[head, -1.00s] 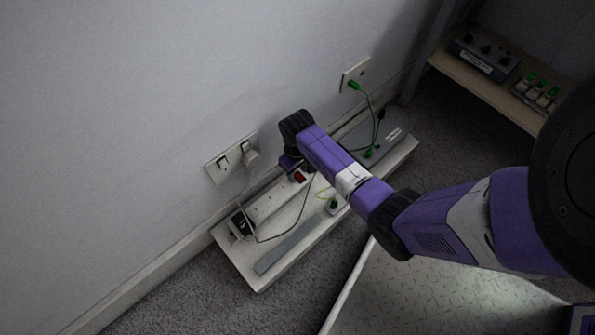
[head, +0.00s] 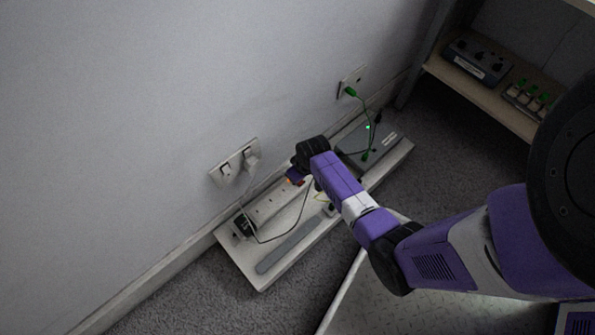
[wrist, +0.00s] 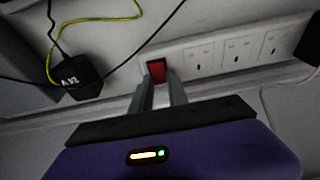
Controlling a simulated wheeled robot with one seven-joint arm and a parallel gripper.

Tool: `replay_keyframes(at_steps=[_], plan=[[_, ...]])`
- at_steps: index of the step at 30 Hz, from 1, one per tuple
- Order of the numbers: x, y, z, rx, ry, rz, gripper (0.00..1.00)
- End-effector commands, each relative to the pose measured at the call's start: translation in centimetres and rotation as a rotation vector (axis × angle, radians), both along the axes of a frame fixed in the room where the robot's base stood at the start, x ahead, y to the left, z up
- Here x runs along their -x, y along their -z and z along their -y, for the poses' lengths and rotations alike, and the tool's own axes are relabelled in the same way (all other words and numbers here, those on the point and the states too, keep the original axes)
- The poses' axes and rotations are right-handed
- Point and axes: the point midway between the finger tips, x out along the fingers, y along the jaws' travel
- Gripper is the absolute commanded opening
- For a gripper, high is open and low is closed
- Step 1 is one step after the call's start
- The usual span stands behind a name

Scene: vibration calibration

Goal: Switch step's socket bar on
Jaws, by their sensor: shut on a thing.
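The white socket bar (head: 262,212) lies along the wall side of the pale step (head: 262,281). In the wrist view the socket bar (wrist: 230,55) runs to the right, with a red rocker switch (wrist: 157,71) at its near end. My gripper (wrist: 159,82) is at that switch, its two narrow fingers close together, shut on the switch. In the head view my gripper (head: 295,178) is over the bar's far end, and its wrist hides the switch. I cannot tell whether the switch is lit or which way it is rocked.
A black plug (head: 243,226) sits in the bar's near end. A black adapter (wrist: 80,76) with cables lies left of the switch. A double wall socket (head: 235,163), a green-plugged wall socket (head: 351,83) and a grey box (head: 372,148) are nearby. A shelf (head: 480,92) stands right.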

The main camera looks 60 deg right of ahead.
Motion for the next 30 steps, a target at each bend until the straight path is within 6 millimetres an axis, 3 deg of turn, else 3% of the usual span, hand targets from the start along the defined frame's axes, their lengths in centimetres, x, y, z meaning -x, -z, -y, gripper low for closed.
replay_keyframes(at_steps=[11,12,15,25,30], plan=[[-0.1,-0.1,-0.1,0.006,-0.002,0.020,0.00],[-0.1,-0.1,-0.1,0.006,-0.002,0.020,0.26],[-0.1,-0.1,-0.1,0.006,-0.002,0.019,0.42],[0.1,-0.3,0.0,0.006,-0.001,0.017,0.42],[0.4,-2.4,-0.2,0.006,0.000,0.019,0.42]])
